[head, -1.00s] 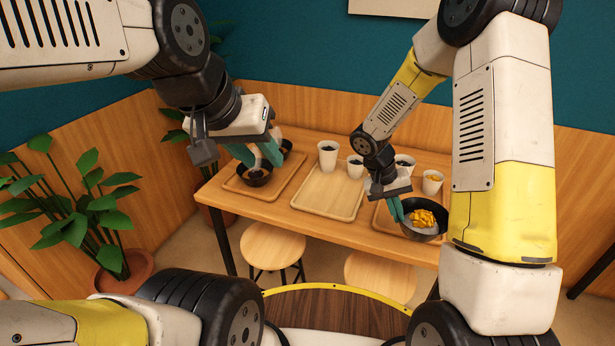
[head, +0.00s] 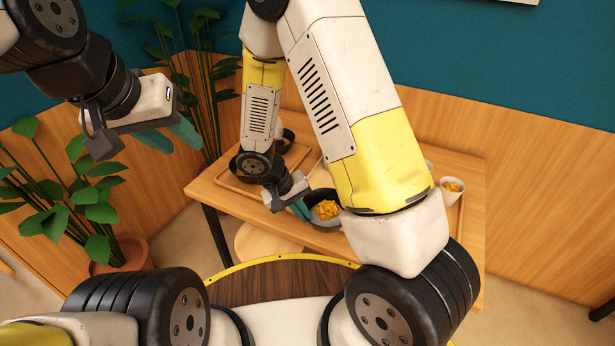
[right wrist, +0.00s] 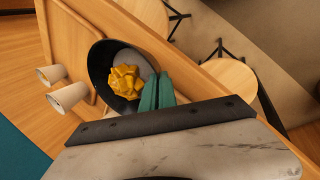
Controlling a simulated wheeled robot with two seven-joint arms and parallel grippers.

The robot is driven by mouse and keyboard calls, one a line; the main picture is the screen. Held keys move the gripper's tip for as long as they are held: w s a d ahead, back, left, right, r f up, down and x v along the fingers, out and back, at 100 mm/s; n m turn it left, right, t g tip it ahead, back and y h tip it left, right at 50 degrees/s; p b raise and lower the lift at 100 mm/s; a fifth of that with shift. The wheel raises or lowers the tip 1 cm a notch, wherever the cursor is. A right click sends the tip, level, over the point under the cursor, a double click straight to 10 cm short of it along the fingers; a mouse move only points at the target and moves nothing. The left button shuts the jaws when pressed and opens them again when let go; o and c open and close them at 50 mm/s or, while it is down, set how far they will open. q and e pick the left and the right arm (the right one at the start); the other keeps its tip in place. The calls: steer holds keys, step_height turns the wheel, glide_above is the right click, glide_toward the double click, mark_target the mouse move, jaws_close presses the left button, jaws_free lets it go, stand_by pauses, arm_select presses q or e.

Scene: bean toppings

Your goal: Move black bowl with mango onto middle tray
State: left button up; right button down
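The black bowl with yellow mango pieces (head: 312,222) is at my right gripper near the table's front edge; it also shows in the right wrist view (right wrist: 98,68). My right gripper (head: 301,209) has its teal fingers close together at the bowl's rim, shut on it. In the right wrist view the bowl overlaps the edge of a wooden tray (right wrist: 80,42), and I cannot tell its height above the table. In the head view my right arm hides most of the middle tray. My left gripper (head: 170,138) is open and empty, left of the table.
The left tray (head: 232,184) holds dark bowls. A white cup with mango (head: 452,186) stands at the table's right. Two white cups (right wrist: 58,84) show in the right wrist view. A stool (head: 262,245) stands before the table; a potted plant (head: 75,205) is at left.

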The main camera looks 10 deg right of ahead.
glide_toward(324, 206)
steer(key=w+f, duration=0.5)
steer(key=w, duration=0.2)
steer(key=shift+s+f, duration=0.2)
steer(key=shift+f, duration=1.75)
steer(key=shift+f, duration=0.15)
steer(key=c, duration=1.7)
jaws_free()
